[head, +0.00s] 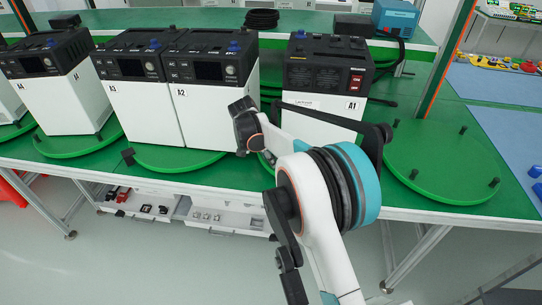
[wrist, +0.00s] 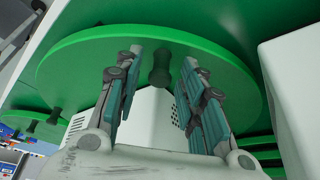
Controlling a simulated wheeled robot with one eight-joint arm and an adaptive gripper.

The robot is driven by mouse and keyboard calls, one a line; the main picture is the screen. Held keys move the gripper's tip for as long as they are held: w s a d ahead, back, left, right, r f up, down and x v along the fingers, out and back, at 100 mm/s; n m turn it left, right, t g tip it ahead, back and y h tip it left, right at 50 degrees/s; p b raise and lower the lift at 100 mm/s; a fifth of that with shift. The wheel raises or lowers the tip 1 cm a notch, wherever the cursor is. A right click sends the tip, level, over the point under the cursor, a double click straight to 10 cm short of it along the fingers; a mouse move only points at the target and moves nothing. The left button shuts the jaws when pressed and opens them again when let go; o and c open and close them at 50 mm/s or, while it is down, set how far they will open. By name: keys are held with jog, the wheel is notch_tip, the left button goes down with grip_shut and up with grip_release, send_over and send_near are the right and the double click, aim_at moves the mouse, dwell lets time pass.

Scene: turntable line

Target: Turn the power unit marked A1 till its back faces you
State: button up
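The power unit A1 (head: 322,85) stands on a green turntable, its label at the upper right of the white front. The black upper face toward me shows vents and red switches, with no display. My arm hides much of its lower part and turntable. In the wrist view, the turntable disc (wrist: 75,55) fills the middle, with a dark peg (wrist: 161,68) at its rim and a white vented unit body (wrist: 150,112) behind my fingers. My gripper (wrist: 162,62) is open, its fingers either side of the peg with gaps. My fingers cannot be made out in the head view.
Units A2 (head: 205,100), A3 (head: 140,105) and another (head: 55,90) stand to the left, displays facing me. An empty turntable (head: 425,170) with pegs lies to the right. A white body (wrist: 298,85) stands close at the wrist view's right.

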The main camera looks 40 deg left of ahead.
jog(key=v, duration=1.2)
dwell(0.4)
